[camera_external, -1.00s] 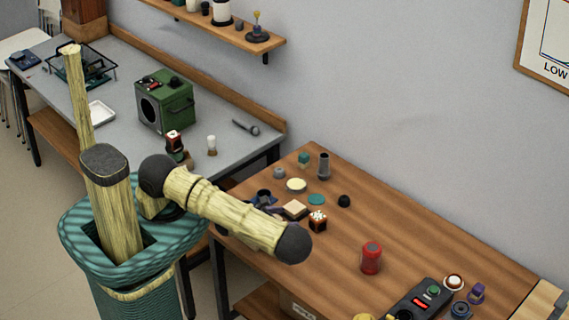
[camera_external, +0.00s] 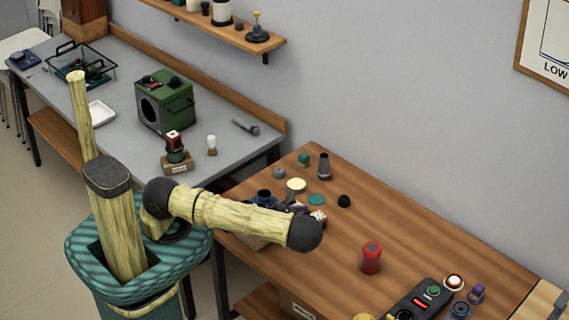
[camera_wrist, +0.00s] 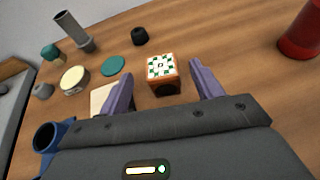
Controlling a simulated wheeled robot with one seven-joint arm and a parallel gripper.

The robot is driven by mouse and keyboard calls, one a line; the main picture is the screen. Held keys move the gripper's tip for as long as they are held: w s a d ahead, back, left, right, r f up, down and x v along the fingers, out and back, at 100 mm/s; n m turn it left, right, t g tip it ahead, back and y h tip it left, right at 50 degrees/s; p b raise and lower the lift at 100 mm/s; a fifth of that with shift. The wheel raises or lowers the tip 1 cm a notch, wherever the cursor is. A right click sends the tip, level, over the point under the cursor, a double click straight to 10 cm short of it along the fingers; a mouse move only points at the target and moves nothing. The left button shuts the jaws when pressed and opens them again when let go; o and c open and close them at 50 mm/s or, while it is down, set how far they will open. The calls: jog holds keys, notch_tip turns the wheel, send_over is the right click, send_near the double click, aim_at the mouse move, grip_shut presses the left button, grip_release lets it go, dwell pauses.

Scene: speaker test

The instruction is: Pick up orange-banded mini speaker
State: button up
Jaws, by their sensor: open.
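The likely orange-banded mini speaker (camera_wrist: 163,87) is a small orange-brown cube with a green-and-white patterned top and a dark round spot on its front. It stands on the wooden table, and its top (camera_external: 319,215) shows past my arm in the external view. My gripper (camera_wrist: 161,71) is open, with one purple finger to each side of the cube in the wrist view. Nothing is held. Whether the fingertips are level with the cube or above it, I cannot tell. In the external view my forearm hides most of the gripper.
A beige block (camera_wrist: 103,97) lies close beside the left finger. A blue cup (camera_wrist: 45,137), cream disc (camera_wrist: 74,79), teal disc (camera_wrist: 113,66), dark knob (camera_wrist: 139,36) and grey tube (camera_wrist: 70,28) stand left and behind. A red canister (camera_external: 371,258) is right, with bare table between.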

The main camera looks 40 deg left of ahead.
aim_at(319, 215)
jog(key=shift+x, duration=0.8)
jog(key=p+x, duration=0.1)
jog(key=x, duration=0.5)
jog(key=shift+s, duration=0.1)
jog(key=shift+c, duration=0.4)
jog(key=c, duration=1)
